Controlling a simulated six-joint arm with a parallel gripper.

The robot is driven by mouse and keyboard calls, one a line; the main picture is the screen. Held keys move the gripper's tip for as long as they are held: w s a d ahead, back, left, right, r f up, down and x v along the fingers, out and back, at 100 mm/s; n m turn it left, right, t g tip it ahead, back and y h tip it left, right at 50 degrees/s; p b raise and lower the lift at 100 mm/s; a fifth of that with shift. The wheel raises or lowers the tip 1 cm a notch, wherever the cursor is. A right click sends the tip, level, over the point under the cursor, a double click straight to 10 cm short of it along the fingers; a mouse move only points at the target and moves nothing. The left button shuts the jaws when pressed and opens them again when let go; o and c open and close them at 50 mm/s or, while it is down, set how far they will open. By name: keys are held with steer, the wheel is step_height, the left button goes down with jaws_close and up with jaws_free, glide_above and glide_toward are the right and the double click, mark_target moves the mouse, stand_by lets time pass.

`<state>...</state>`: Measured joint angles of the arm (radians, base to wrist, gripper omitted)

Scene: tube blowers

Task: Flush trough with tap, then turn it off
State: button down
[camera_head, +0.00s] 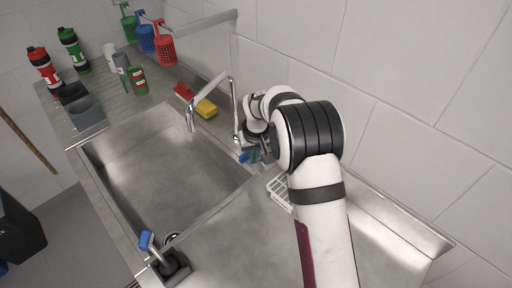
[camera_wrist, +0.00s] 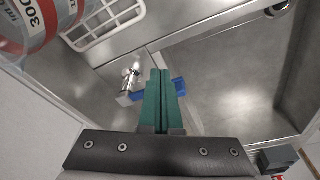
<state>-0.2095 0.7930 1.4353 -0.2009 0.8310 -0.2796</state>
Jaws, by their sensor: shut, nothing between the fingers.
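The trough (camera_head: 165,165) is a steel basin in the middle of the head view, and its floor (camera_wrist: 230,75) shows on the right in the wrist view. The chrome tap (camera_head: 234,110) arches over its far right edge. I see no water stream below the spout. A blue lever (camera_head: 243,157) is at the tap's base. My gripper (camera_head: 255,155), with green fingers, is close beside it. In the wrist view the shut fingers (camera_wrist: 161,85) lie in front of the blue lever (camera_wrist: 179,87), hiding its middle. I cannot tell whether they touch.
A red sponge (camera_head: 184,92) and a yellow sponge (camera_head: 206,109) lie behind the tap. Bottles and hanging cups fill the back left. A blue-topped item (camera_head: 147,240) stands at the front corner. The trough interior looks clear.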

mark_target(247, 155)
steer(key=shift+f, duration=0.4)
steer(key=shift+w+a, duration=0.1)
steer(key=shift+w, duration=0.05)
steer(key=shift+w+a, duration=0.85)
steer(key=shift+a, duration=0.05)
steer(key=shift+w+a, duration=0.1)
steer(key=shift+w+a+r, duration=0.1)
steer(key=shift+r, duration=0.65)
steer(key=shift+w+a+r, duration=0.15)
steer(key=shift+r, duration=0.65)
steer(key=shift+w+a+r, duration=0.1)
steer(key=shift+r, duration=0.65)
steer(key=w+a, duration=0.3)
steer(key=w, duration=0.2)
steer(key=shift+w, duration=0.35)
steer(key=shift+f, duration=2.3)
